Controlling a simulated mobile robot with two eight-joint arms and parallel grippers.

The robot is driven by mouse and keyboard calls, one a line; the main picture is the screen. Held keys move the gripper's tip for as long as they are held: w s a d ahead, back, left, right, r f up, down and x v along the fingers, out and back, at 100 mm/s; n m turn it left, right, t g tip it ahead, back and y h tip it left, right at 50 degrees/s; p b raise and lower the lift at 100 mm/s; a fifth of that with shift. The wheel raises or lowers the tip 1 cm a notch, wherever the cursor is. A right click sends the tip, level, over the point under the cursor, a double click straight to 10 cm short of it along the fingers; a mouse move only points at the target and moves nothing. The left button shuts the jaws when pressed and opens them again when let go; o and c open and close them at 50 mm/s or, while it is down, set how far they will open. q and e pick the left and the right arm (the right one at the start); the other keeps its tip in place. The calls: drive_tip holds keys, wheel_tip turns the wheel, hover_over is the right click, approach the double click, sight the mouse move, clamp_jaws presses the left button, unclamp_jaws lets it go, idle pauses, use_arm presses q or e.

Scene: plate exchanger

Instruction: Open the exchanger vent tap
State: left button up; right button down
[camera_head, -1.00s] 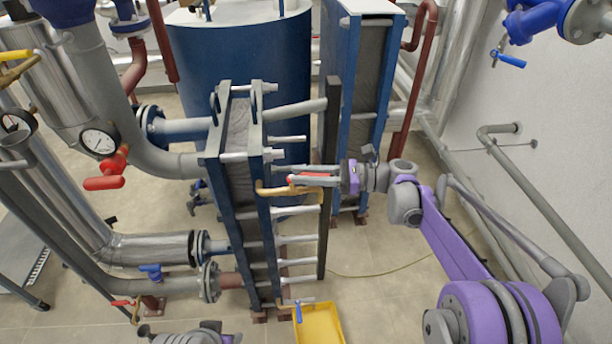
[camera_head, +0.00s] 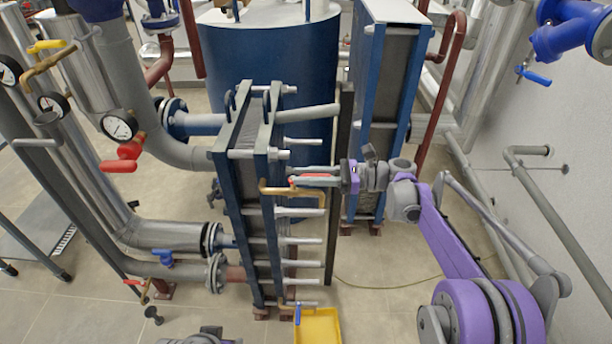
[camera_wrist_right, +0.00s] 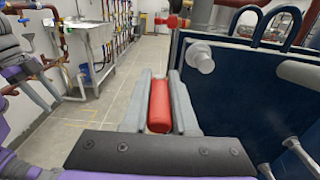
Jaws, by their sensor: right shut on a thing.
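The vent tap has a red lever handle (camera_head: 310,179) next to a bent brass pipe (camera_head: 264,192) on the front of the blue-framed plate exchanger (camera_head: 264,215). My right gripper (camera_head: 308,176) reaches in from the right and is shut on the red handle. In the right wrist view the red handle (camera_wrist_right: 160,106) lies lengthwise between the two grey fingers. The tap's valve body is largely hidden there. Only a grey part of my left arm shows at the bottom edge of the head view; its jaws are not seen.
Several steel tie bolts (camera_head: 300,240) stick out close below my right gripper. A dark upright bar (camera_head: 338,190) stands beside it. A yellow tray (camera_head: 322,328) lies on the floor below. Gauges and another red-handled valve (camera_head: 126,155) are at left. A wall with pipes is at right.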

drive_tip(key=c, duration=0.7)
unclamp_jaws()
drive_tip(key=d, duration=1.1)
drive_tip(key=shift+w, duration=0.15)
drive_tip(key=shift+a, duration=0.1)
